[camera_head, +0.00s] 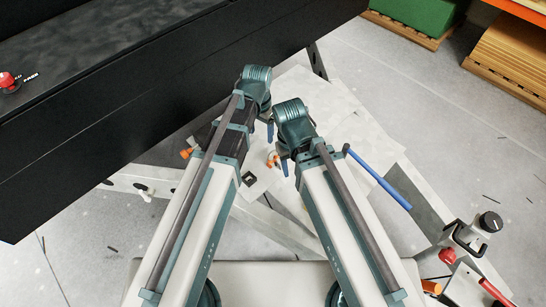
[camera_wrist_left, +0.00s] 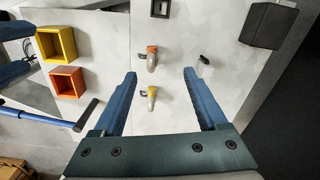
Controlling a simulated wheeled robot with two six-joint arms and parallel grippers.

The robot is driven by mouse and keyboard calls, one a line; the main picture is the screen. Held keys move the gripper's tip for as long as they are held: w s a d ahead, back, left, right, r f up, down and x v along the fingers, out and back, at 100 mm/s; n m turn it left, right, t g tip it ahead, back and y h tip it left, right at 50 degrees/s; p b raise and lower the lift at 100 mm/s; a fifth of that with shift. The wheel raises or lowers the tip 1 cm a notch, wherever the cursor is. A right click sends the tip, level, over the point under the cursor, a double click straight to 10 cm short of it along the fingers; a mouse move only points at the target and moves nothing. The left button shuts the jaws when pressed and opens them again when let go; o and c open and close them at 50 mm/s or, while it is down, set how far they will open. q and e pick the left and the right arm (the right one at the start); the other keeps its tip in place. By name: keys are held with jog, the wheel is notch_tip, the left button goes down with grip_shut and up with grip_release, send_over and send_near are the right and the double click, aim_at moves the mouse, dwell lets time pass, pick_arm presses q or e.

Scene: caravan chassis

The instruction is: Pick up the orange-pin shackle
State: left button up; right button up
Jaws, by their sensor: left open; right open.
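The orange-pin shackle (camera_wrist_left: 151,58) lies on a pale board in the left wrist view, with its orange end toward the top. A similar shackle with a yellow pin (camera_wrist_left: 153,96) lies just below it. My left gripper (camera_wrist_left: 159,73) is open and empty above them, and both shackles show between its fingers. In the head view, a small orange and grey piece, likely the orange-pin shackle (camera_head: 271,161), shows between my left gripper (camera_head: 268,132) and my right gripper (camera_head: 284,165). My right gripper is open, its fingers partly seen at the left of the wrist view.
A yellow box (camera_wrist_left: 57,43) and an orange box (camera_wrist_left: 68,81) stand beside the shackles. A black square frame (camera_wrist_left: 160,8) and a black block (camera_wrist_left: 268,26) lie beyond. A blue-handled tool (camera_head: 380,180) lies right of my right arm. A long black box (camera_head: 150,80) stands left.

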pick_arm(q)
jog(key=w+d+m, duration=0.1)
jog(key=d, duration=0.3)
jog(key=b, duration=0.9)
send_near(273, 152)
jog(key=f, duration=0.5)
jog(key=shift+a+f, duration=0.1)
jog(key=shift+a, duration=0.1)
pick_arm(e)
notch_tip(273, 152, down, 9)
jog(key=shift+r, duration=0.15)
pick_arm(q)
jog(key=f+b, duration=0.5)
jog(key=shift+w+d+f, duration=0.15)
jog(key=shift+w+d, duration=0.05)
pick_arm(e)
notch_tip(273, 152, down, 5)
jog(key=shift+f, duration=0.15)
pick_arm(q)
jog(key=shift+c, duration=0.2)
grip_shut()
